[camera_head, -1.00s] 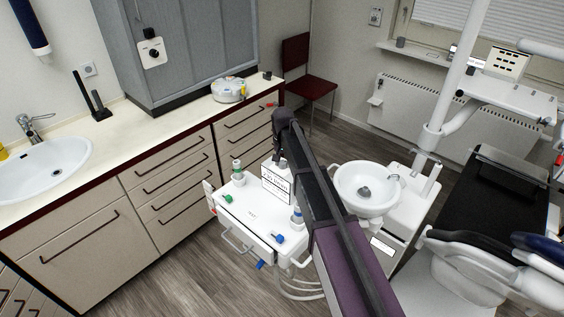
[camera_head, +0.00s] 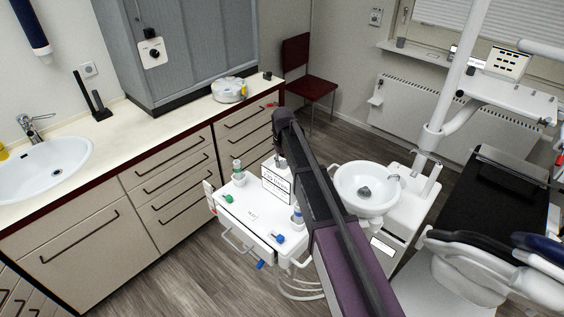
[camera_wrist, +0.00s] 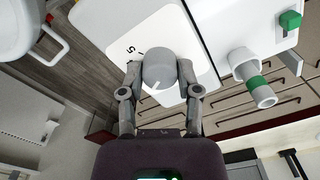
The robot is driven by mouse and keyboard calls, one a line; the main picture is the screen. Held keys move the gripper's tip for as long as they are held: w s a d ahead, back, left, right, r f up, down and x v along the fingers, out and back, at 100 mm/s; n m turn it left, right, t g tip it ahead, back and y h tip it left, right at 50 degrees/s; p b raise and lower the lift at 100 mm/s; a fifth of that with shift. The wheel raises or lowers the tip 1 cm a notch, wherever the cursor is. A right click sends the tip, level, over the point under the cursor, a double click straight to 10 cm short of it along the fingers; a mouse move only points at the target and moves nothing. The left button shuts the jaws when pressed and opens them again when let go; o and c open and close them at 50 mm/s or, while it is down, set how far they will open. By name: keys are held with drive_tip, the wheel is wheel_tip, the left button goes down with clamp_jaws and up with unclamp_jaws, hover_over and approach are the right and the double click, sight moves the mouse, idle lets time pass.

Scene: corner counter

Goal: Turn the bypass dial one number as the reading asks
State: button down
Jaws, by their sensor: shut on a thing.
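In the wrist view my gripper (camera_wrist: 160,88) is shut on a round grey dial (camera_wrist: 158,66) with a white pointer line. One finger is on each side of it. The dial stands on a white plate (camera_wrist: 128,28) with dark numbers, most of them hidden by the dial and fingers. In the head view the white cart (camera_head: 250,215) carries a small sign with dark lettering (camera_head: 277,184). The sign's text is too small to read surely. My arm crosses in front there and hides the dial and the fingertips.
A green-banded fitting (camera_wrist: 255,82) and a green knob (camera_wrist: 290,20) are close to my gripper. The cart also bears a blue knob (camera_head: 279,238) and a blue-banded fitting (camera_head: 297,215). A white basin (camera_head: 366,188) stands right of the cart, and drawers (camera_head: 175,188) stand left.

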idle(0.3)
drive_tip(key=shift+c, duration=1.5)
unclamp_jaws()
